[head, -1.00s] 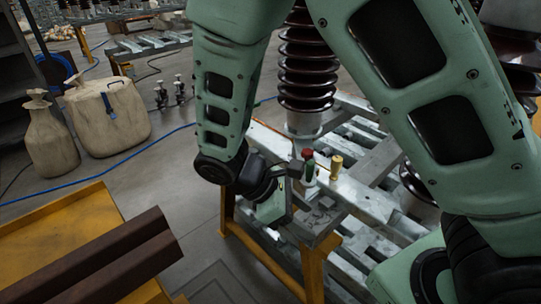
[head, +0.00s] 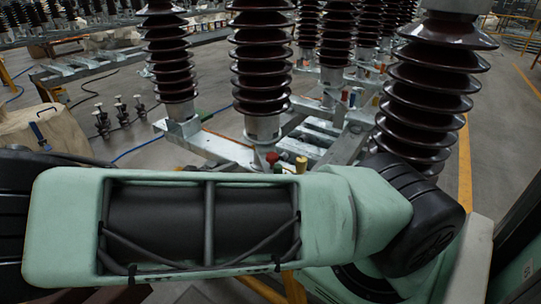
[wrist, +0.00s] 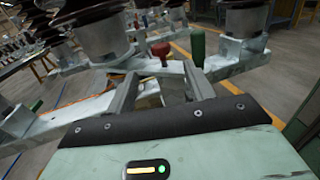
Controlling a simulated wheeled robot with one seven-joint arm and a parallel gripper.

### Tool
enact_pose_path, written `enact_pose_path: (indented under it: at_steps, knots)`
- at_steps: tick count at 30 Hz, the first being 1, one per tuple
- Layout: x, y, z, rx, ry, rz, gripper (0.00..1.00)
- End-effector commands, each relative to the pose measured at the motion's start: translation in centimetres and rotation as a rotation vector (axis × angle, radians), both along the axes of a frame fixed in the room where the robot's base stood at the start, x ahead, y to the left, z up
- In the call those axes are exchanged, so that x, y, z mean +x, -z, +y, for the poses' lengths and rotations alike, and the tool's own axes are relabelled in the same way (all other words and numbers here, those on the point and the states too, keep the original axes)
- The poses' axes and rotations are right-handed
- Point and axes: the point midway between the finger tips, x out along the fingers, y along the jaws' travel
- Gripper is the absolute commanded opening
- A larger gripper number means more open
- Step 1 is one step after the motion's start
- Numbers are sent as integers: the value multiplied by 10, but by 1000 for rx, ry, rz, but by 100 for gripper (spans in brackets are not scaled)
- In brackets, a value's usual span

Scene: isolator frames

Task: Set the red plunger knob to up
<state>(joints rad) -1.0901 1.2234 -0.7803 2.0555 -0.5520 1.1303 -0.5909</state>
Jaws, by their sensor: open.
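The red plunger knob (wrist: 161,50) shows in the wrist view on a short stem, above a grey metal frame. In the head view the red knob (head: 272,158) shows just above my arm, which hides its lower part. My gripper (wrist: 162,79) is open, with its two grey fingers spread and nothing between them. The knob appears beyond the gap between the fingertips, apart from them. A green handle (wrist: 197,46) stands upright just right of the knob. My arm hides my gripper in the head view.
A brass-coloured post (head: 301,165) stands right of the red knob. Tall ribbed brown insulators (head: 262,60) stand on the steel frame (head: 215,146) around it, close to my arm. Several small metal fittings (head: 121,112) stand on the floor at the left. Open floor lies at the right.

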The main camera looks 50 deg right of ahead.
Motion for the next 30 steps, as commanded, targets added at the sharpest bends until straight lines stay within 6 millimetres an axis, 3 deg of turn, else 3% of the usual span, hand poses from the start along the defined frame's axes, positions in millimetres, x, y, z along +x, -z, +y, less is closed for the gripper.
enact_pose_path:
  at_steps: [9, 15, 21, 30]
  knots:
    - [-9, -1, -68, -3, 3, 2, 53]
    - [-13, -1, -100, -2, 1, 2, 53]
    - [-15, 0, -115, 1, 0, 1, 53]
    - [-15, 0, -117, 2, 0, 1, 53]
